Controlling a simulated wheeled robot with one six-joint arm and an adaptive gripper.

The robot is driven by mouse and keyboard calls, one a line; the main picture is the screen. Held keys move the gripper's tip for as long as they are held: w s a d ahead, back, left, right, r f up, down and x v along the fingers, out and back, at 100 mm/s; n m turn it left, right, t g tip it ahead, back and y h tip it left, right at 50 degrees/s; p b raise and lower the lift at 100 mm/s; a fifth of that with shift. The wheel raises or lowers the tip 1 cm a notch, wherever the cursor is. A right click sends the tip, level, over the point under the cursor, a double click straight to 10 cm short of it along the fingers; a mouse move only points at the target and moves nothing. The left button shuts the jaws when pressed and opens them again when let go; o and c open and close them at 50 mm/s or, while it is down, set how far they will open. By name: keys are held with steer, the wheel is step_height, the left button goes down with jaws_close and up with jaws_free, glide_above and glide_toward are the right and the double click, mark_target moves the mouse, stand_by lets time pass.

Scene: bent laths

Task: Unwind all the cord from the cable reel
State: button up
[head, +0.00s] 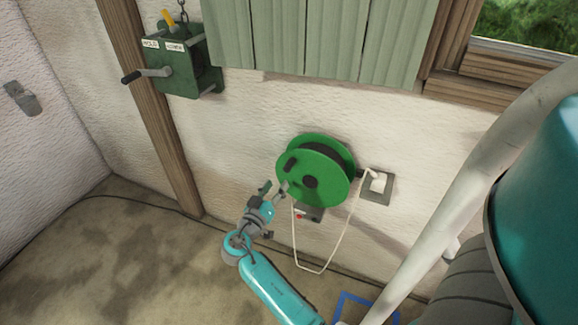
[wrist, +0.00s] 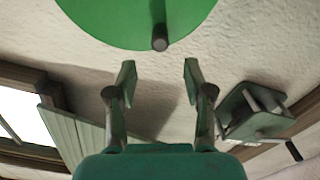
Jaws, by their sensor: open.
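The green cable reel (head: 325,175) is mounted on the white wall, with dark windings just visible behind its front disc. A dark crank knob (head: 291,164) sits near the disc's upper left edge. A white cord (head: 336,235) hangs from the reel in a loop and rises to a plug at the wall socket (head: 386,189). My gripper (head: 275,187) is open and empty, at the reel's lower left. In the wrist view, the reel disc (wrist: 120,20) and its knob (wrist: 160,43) lie just beyond the spread fingertips (wrist: 159,70). The knob lines up with the gap, not between the fingers.
A green winch box (head: 182,62) with a side crank (head: 145,75) hangs on a wooden post at upper left. Green shutter boards (head: 320,40) are above the reel. A blue outline (head: 350,303) marks the floor.

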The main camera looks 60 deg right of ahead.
mark_target(286, 171)
steer(key=shift+m, duration=0.8)
steer(key=d, duration=0.7)
steer(key=w+d, duration=0.1)
steer(key=d, duration=0.3)
jaws_close()
